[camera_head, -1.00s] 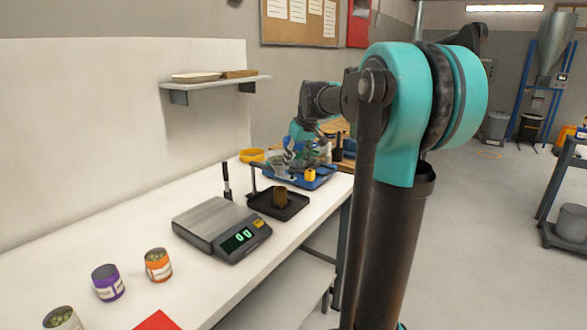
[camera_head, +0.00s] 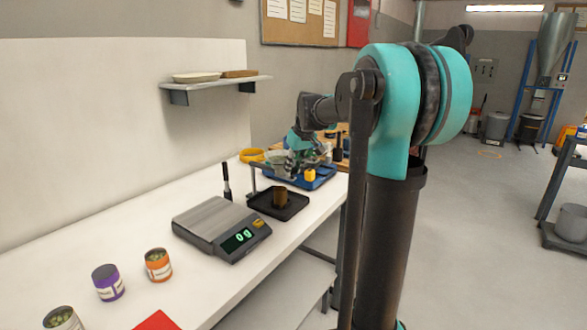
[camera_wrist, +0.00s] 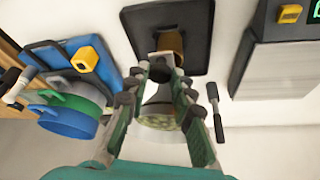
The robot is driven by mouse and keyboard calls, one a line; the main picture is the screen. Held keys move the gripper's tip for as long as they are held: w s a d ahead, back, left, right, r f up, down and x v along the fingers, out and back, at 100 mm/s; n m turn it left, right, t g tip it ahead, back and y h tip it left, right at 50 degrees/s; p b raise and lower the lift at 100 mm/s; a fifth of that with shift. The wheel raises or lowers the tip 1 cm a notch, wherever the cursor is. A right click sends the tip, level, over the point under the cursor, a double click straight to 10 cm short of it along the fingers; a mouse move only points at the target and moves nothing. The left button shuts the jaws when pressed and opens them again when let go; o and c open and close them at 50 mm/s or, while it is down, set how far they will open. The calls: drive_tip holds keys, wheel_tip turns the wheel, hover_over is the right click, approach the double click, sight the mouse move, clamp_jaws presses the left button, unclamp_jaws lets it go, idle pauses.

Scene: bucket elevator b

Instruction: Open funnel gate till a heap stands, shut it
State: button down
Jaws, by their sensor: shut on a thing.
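The funnel (camera_wrist: 158,112), pale with green pieces inside, lies between the fingers in the wrist view. My gripper (camera_wrist: 162,76) is shut at a small dark part by the funnel's narrow end, which looks like the gate; the exact contact is hidden. My gripper (camera_head: 292,162) also shows small in the head view. A brown cup (camera_head: 281,196) stands on the black tray (camera_head: 297,208); the cup (camera_wrist: 171,42) lies just beyond my fingertips in the wrist view. I cannot see inside the cup or whether the gate is open.
A scale (camera_head: 222,229) reading 0 g stands beside the black tray. A blue tray (camera_head: 318,180) with a yellow block lies behind it. A dark-handled tool (camera_head: 227,183) stands near the wall. Purple (camera_head: 107,282) and orange (camera_head: 158,265) tins stand at the front.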

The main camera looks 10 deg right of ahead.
drive_tip(key=shift+s+d, duration=0.85)
drive_tip(key=shift+s, duration=0.05)
drive_tip(key=c, duration=1.3)
unclamp_jaws()
drive_tip(key=shift+r, duration=0.1)
drive_tip(key=v, duration=1.2)
